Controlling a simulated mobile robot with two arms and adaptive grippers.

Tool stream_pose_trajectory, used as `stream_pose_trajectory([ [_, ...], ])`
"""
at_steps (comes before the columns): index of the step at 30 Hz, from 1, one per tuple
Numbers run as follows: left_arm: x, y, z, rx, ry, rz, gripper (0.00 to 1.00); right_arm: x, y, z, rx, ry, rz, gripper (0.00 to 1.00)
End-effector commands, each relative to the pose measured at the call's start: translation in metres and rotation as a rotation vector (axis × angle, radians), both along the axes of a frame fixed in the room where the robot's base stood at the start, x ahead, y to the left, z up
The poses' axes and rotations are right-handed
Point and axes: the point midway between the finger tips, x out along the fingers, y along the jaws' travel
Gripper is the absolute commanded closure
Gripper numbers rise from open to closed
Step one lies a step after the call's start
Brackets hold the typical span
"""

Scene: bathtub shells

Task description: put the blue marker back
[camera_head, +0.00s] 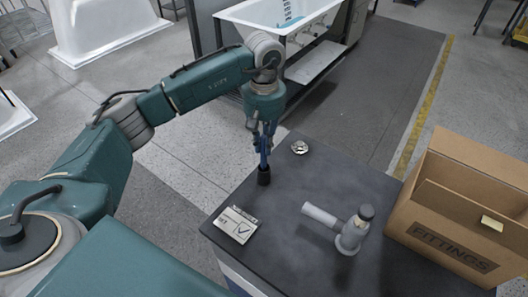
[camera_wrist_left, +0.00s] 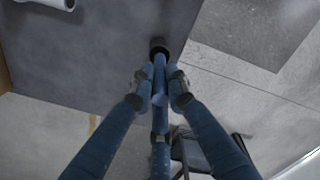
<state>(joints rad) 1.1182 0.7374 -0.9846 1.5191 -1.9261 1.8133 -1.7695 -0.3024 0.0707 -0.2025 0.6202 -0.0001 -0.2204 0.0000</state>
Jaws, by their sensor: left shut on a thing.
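My left gripper (camera_head: 264,130) points down near the far left edge of the dark tabletop and is shut on the blue marker (camera_head: 264,157). In the left wrist view the marker (camera_wrist_left: 159,75) runs between the two fingertips (camera_wrist_left: 159,90). The marker's lower end meets a wider black cylindrical piece (camera_head: 264,176), also seen in the wrist view (camera_wrist_left: 158,45). I cannot tell whether this piece is a holder or the marker's cap, or whether it touches the tabletop. The fingers hide part of the marker. My right gripper is not in view.
The dark tabletop (camera_head: 300,240) carries a white card with a check mark (camera_head: 236,224), a small metal fitting (camera_head: 299,147) and a grey pipe fitting (camera_head: 345,230). A cardboard box marked FITTINGS (camera_head: 440,243) stands at the right. A white bathtub (camera_head: 255,14) is beyond.

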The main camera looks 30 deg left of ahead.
Motion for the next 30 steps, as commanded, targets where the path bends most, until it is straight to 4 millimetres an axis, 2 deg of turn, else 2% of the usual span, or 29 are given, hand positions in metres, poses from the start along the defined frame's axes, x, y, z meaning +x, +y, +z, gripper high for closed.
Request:
stream_pose_trajectory([
  [7,-0.001,0.0,-0.018,0.0,0.003,0.001,1.0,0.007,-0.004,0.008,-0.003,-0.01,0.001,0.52],
  [14,0.0,0.0,-0.049,0.001,0.001,0.0,1.0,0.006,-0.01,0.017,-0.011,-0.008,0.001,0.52],
  [25,0.0,0.0,-0.055,0.0,-0.001,0.0,1.0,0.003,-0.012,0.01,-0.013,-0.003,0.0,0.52],
  [26,0.0,0.0,-0.054,0.0,-0.001,0.0,0.82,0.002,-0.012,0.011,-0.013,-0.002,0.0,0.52],
  [27,0.0,0.0,-0.053,0.0,-0.001,0.001,0.74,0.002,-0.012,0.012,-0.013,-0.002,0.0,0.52],
  [28,0.0,0.0,-0.053,0.0,-0.001,0.001,0.68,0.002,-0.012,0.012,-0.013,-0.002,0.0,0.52],
  [30,0.0,0.0,-0.053,0.001,-0.001,0.001,0.67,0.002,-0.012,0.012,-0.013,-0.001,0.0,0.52],
])
